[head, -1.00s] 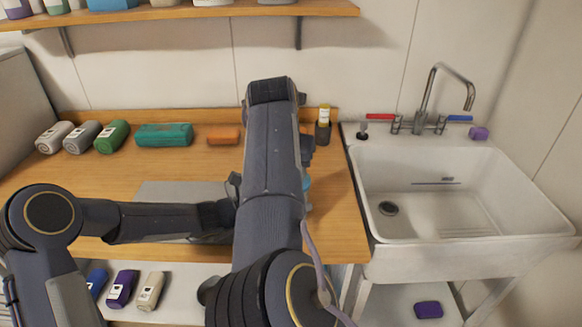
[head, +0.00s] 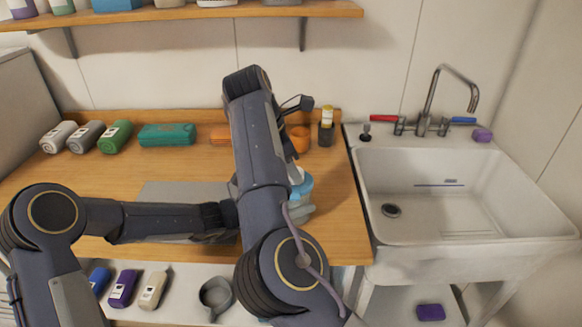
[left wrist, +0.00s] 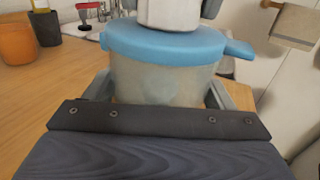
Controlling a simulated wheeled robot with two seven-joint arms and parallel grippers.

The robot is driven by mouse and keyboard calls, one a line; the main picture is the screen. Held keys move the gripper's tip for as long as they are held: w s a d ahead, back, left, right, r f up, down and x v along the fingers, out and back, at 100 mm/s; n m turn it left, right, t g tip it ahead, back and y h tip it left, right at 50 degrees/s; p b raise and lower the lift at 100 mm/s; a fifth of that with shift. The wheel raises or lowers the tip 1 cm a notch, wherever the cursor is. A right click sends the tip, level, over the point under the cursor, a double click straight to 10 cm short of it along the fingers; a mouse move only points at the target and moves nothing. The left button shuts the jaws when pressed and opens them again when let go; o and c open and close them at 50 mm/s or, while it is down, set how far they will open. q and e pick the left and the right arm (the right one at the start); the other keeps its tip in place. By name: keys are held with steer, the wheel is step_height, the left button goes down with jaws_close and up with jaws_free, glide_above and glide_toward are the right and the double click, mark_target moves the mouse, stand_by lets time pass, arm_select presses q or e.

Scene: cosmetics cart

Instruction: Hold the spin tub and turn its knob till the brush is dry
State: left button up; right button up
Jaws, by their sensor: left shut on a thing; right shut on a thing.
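The spin tub (left wrist: 160,80) stands upright in the left wrist view, with a pale cloudy body and a blue lid (left wrist: 165,43) that has a side tab. My left gripper (left wrist: 160,92) is shut around its body, one grey finger on each side. A pale knob (left wrist: 168,14) rises from the lid, cut off by the top edge. My right gripper is shut on it, with dark finger parts on both sides. I cannot see the brush.
An orange cup (head: 299,138) and a dark holder (head: 325,134) stand behind the tub. A teal case (head: 166,135) and rolled towels (head: 115,136) line the back of the wooden counter (head: 90,180). The sink (head: 450,195) is to the right. A shelf (head: 200,14) hangs above.

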steer(key=shift+m, duration=0.8)
steer(key=shift+g, duration=0.3)
steer(key=o, duration=1)
